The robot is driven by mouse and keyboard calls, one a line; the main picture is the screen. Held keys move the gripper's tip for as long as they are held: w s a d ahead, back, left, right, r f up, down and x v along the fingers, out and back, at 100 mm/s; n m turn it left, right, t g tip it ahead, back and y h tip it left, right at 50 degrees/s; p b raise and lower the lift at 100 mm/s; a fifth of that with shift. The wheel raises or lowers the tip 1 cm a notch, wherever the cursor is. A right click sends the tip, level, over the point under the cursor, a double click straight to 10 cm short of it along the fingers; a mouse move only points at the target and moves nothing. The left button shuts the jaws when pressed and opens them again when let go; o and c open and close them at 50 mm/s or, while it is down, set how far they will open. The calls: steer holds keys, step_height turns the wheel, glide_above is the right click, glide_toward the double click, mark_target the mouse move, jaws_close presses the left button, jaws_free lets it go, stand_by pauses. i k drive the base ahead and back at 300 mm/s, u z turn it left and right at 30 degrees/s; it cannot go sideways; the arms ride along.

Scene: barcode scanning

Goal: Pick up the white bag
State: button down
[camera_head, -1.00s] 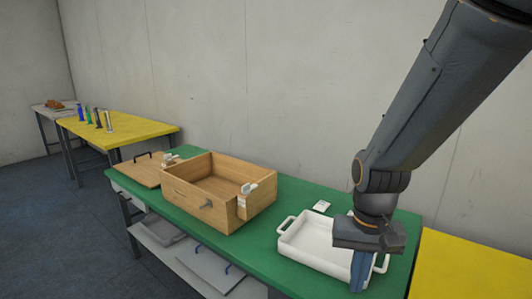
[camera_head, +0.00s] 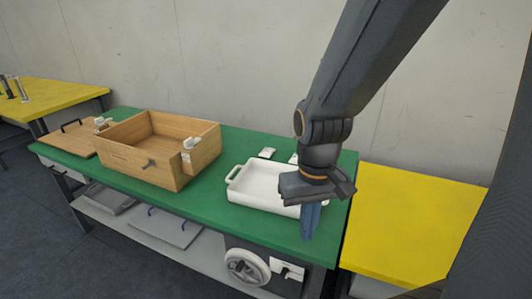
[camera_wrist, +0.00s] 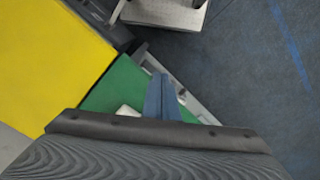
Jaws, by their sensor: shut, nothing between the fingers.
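Two small white items lie on the green table (camera_head: 225,222) behind the white tray (camera_head: 262,188). One small flat white item (camera_head: 267,153) is clear. The other small white item (camera_head: 293,158) is partly hidden by my arm. Either could be the white bag; I cannot tell which. My gripper (camera_head: 310,222) points down at the tray's right front, its blue fingers together and empty. The fingers also show in the wrist view (camera_wrist: 161,97), over the green table, with a bit of something white beside them. My gripper hides the tray's right part.
A wooden box (camera_head: 160,148) stands left of the tray, with a wooden lid (camera_head: 68,139) beyond it. A yellow table (camera_head: 410,220) adjoins on the right. A handwheel (camera_head: 247,267) sits below the front edge. Green surface is free in front of the tray.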

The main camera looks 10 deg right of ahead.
mark_target(268, 152)
steer(key=u, duration=0.05)
steer(key=k, duration=0.5)
steer(key=u, duration=1.4)
steer(key=i, duration=2)
steer(key=z, duration=2.25)
steer(key=i, duration=0.55)
steer(key=z, duration=0.05)
